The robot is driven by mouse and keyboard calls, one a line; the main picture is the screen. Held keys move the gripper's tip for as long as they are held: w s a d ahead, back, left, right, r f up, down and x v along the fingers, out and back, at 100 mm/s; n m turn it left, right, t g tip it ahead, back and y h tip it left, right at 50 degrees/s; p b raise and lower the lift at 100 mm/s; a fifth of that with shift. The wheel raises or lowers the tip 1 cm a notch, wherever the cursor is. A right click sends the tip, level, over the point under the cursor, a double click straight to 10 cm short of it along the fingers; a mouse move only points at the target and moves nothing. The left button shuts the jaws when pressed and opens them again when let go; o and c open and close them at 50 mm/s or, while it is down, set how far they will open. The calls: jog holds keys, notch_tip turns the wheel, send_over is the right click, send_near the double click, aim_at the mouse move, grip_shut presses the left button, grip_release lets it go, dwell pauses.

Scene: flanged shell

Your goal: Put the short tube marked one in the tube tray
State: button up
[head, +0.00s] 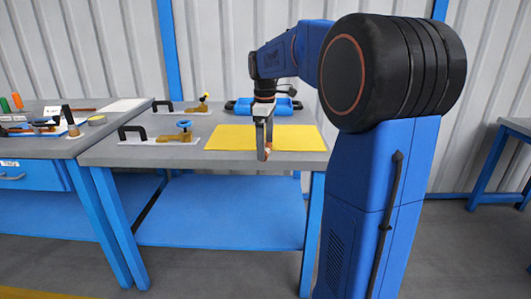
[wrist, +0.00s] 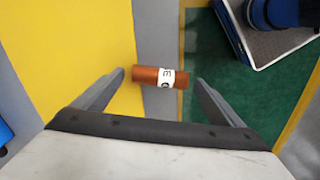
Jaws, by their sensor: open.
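A short copper-coloured tube (wrist: 160,77) with a white label lies between the fingertips of my gripper (wrist: 159,77) in the wrist view. Its ends point towards the two fingers, with a small gap at each side. The label's dark marks are turned, and I cannot read them surely as a one. In the head view my gripper (head: 263,153) points down at the front edge of the yellow mat (head: 225,138), and a bit of orange shows at its tips. The gripper is open. I cannot make out a tube tray for sure in either view.
Two toggle clamps (head: 184,131) (head: 203,104) and black handles stand left of the mat on the grey bench (head: 110,155). A blue item with black handles (head: 244,105) lies behind the mat. A side bench at left holds several tools (head: 40,127). The bench's front edge is close.

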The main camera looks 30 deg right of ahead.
jog(key=shift+f, duration=0.1)
jog(key=shift+c, duration=0.2)
jog(key=c, duration=1.3)
notch_tip(320, 180, up, 10)
